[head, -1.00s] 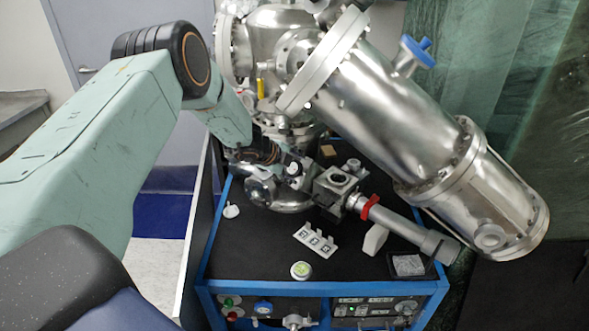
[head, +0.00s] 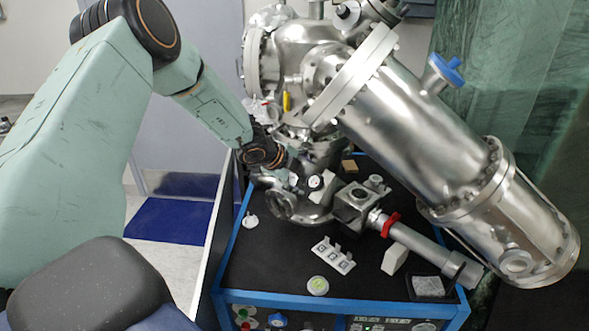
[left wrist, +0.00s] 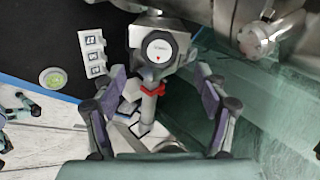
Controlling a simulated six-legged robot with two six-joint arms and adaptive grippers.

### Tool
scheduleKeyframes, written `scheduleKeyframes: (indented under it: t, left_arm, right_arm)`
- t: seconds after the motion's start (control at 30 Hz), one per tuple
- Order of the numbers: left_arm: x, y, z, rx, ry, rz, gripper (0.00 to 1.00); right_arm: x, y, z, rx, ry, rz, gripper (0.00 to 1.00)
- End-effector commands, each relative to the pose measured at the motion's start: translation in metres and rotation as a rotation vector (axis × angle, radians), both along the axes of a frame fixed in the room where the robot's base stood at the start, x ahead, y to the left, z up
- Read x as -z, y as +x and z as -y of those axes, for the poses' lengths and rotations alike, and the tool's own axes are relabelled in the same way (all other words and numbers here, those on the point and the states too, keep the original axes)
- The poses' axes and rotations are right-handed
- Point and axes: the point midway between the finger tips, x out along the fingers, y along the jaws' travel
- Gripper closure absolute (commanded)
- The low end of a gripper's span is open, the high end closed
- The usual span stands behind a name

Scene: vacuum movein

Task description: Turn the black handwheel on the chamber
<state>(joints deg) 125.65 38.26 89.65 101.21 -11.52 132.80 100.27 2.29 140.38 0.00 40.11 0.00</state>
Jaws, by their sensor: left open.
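In the left wrist view, a round knob with a black rim and a pale face with a red mark (left wrist: 159,48) sits ahead, between the fingertips in the picture. In the head view, my left gripper (head: 298,174) is small and partly hidden among the fittings. My right gripper is not in view.
The steel chamber (head: 425,130) slants across the right, with a blue-capped valve (head: 446,70). A steel tube with a red clamp (head: 390,225) lies low beside the knob. A white marked plate (head: 333,256) and a round green-white disc (head: 318,286) sit on the black cart top (head: 265,265).

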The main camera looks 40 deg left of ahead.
Motion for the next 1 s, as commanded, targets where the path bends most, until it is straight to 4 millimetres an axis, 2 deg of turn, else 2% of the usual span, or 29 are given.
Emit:
scheduleKeyframes:
  t: [0.13, 0.4, 1.0]
  left_arm:
    - [-0.017, -0.015, -0.003, -0.003, -0.006, 0.004, 0.27]
    - [-0.03, -0.028, -0.006, -0.004, -0.001, 0.002, 0.27]
    - [-0.032, -0.032, -0.006, 0.0, 0.0, 0.0, 0.27]
  right_arm:
    - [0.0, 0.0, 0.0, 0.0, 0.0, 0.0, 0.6]
    - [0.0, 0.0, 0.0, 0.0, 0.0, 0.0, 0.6]
    - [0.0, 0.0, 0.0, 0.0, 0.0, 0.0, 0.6]
